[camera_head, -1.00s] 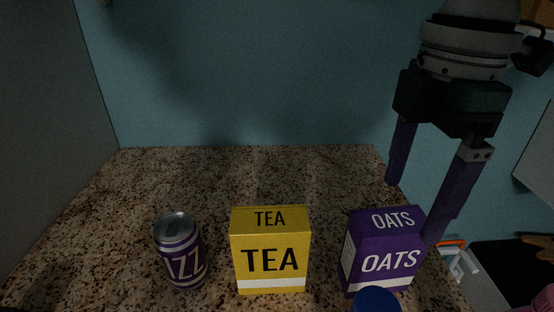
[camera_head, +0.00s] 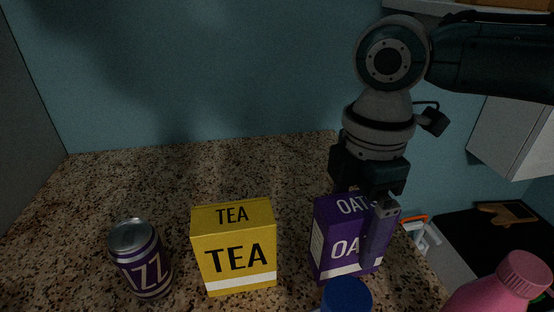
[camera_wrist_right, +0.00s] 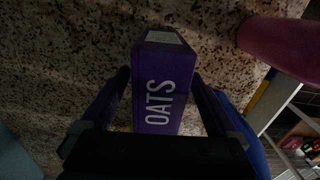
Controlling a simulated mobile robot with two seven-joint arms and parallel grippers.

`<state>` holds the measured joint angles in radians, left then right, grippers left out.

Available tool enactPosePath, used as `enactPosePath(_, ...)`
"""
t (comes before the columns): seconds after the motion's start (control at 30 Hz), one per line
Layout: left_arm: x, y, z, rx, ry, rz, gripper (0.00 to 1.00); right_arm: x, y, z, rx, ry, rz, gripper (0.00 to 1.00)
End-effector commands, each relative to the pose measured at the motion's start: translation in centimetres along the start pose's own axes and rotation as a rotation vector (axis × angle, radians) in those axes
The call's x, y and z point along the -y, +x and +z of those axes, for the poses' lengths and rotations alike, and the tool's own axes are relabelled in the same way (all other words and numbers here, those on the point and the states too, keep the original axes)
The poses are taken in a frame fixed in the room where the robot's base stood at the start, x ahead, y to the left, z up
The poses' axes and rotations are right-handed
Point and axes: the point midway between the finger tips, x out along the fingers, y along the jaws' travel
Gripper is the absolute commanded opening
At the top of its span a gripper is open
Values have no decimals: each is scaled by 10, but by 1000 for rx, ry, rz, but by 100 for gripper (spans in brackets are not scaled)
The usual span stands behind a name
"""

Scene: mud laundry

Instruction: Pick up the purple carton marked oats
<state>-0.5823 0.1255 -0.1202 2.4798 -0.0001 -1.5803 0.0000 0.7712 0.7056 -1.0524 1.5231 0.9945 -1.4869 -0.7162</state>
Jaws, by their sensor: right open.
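The purple carton marked oats (camera_head: 326,240) stands upright on the speckled counter (camera_head: 160,175), right of the yellow tea box. My right gripper (camera_head: 366,228) is over it, pointing down, with one finger in front of its right part; the other finger is mostly hidden. In the right wrist view the carton (camera_wrist_right: 162,90) lies between the two open fingers of the right gripper (camera_wrist_right: 160,82), with a gap seen on the left side. I cannot tell whether the right finger touches it. My left gripper is not in view.
A yellow tea box (camera_head: 235,250) stands left of the carton, and a purple and silver can (camera_head: 140,258) further left. A blue-topped thing (camera_head: 346,295) is close in front of the carton. A pink bottle (camera_head: 505,285) stands at the lower right. The counter behind is clear.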

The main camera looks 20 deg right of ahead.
Motion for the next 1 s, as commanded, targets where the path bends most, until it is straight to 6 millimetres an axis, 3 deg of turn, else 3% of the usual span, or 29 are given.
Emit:
enactPosePath(0.13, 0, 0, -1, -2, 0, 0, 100, 0, 0, 0, 0, 0, 0, 93)
enactPosePath(0.9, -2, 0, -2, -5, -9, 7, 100, 0, -1, 0, 0, 0, 1, 6)
enactPosePath(1.0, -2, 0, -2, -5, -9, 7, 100, 0, -1, 0, 0, 0, 1, 6)
